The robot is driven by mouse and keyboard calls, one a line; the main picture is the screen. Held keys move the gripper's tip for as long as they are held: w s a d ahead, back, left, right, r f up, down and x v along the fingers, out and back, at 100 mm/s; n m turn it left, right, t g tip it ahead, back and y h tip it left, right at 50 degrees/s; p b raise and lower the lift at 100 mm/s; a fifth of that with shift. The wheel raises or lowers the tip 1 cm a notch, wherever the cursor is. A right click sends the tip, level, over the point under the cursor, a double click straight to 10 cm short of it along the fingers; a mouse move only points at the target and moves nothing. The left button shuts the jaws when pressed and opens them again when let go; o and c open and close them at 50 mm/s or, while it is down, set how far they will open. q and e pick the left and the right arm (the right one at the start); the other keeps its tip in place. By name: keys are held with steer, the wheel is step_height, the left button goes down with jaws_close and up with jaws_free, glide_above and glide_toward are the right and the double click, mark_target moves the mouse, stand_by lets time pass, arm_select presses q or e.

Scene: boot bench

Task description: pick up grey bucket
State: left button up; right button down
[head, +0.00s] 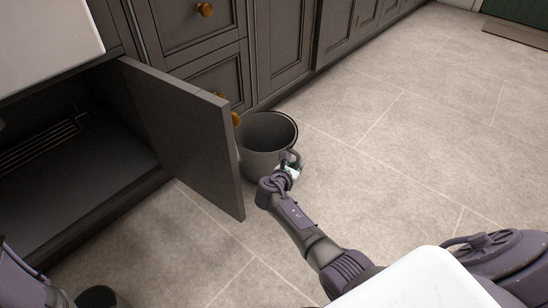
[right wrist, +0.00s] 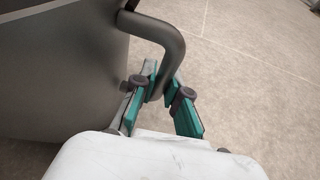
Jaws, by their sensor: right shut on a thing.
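The grey bucket (head: 262,140) stands upright on the tiled floor, beside the open cabinet door. Its side wall (right wrist: 55,75) fills the left of the right wrist view, with its bent handle (right wrist: 165,38) coming out toward the right. My right gripper (head: 289,167) is at the bucket's near right side. In the right wrist view its teal fingers (right wrist: 163,90) are on either side of the lower end of the handle, shut on it. The bucket's bottom is partly hidden by the gripper and arm. My left gripper does not show clearly; only part of the left arm is at the bottom left corner.
An open dark cabinet door (head: 190,130) stands just left of the bucket, its cabinet (head: 75,165) open behind it. Closed drawers and cabinets (head: 283,45) run behind the bucket. The tiled floor (head: 420,130) to the right is clear. A doormat (head: 517,33) lies at the far right.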

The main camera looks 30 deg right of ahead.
steer(key=shift+r, duration=0.25)
